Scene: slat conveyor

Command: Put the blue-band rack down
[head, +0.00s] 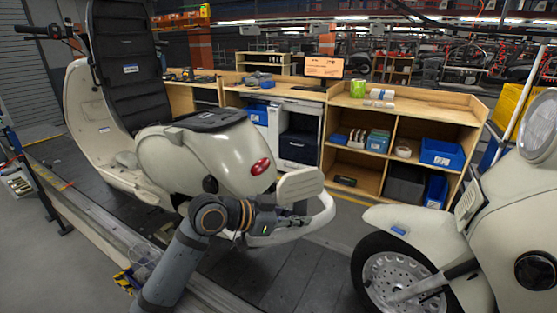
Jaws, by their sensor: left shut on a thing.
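I cannot tell whether the rack touches the scooter (205,150). My right gripper is not in view.
A second cream scooter (410,225) stands at the right on the slat conveyor (290,280). Dark slats between the two scooters are clear. A wooden shelf (440,105) with blue bins (441,154) and boxes stands behind.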

